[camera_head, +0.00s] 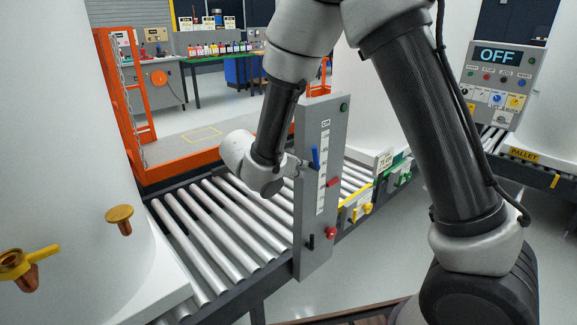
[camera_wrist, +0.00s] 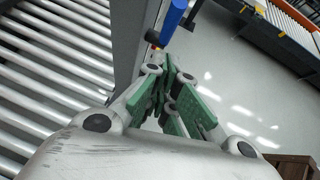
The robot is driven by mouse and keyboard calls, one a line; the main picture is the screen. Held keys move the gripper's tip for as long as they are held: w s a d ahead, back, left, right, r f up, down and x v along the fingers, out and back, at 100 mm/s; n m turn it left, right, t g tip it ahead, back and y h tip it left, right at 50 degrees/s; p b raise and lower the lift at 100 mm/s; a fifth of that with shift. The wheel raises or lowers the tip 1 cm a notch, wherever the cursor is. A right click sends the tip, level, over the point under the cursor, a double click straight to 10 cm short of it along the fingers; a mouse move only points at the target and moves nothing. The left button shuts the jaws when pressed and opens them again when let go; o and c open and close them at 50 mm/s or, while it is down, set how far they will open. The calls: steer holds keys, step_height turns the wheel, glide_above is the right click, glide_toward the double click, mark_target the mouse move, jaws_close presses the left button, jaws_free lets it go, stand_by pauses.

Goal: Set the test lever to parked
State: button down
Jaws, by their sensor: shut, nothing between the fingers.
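A grey upright panel (camera_head: 312,215) with a numbered scale carries a blue-handled lever (camera_head: 315,157) near its upper part. The handle points up, tilted slightly. A black lever (camera_head: 311,242) sits lower on the same panel. I cannot read which one is labelled test. My gripper (camera_head: 305,164) reaches to the panel's front close to the blue lever; its fingers are small here. In the wrist view the green-padded fingers (camera_wrist: 172,78) are shut and empty. The blue handle (camera_wrist: 174,18) is just beyond their tips; whether they touch is unclear.
A red knob (camera_head: 333,182) and another red one (camera_head: 331,232) stick out of the panel. A roller conveyor (camera_head: 222,225) runs behind it. White tanks, an orange frame (camera_head: 118,105) and a control box reading OFF (camera_head: 498,75) stand around.

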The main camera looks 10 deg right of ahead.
mark_target(315, 158)
steer(key=shift+w+d+r, duration=0.25)
steer(key=shift+w+d, duration=0.45)
steer(key=shift+d, duration=0.05)
steer(key=shift+w+d+r, duration=0.2)
steer(key=shift+w+d, duration=0.45)
steer(key=shift+d, duration=0.05)
steer(key=shift+w+d+r+g+y, duration=0.25)
steer(key=shift+d+r+g+y, duration=0.3)
steer(key=shift+y, duration=0.15)
steer(key=shift+w+d+r, duration=0.1)
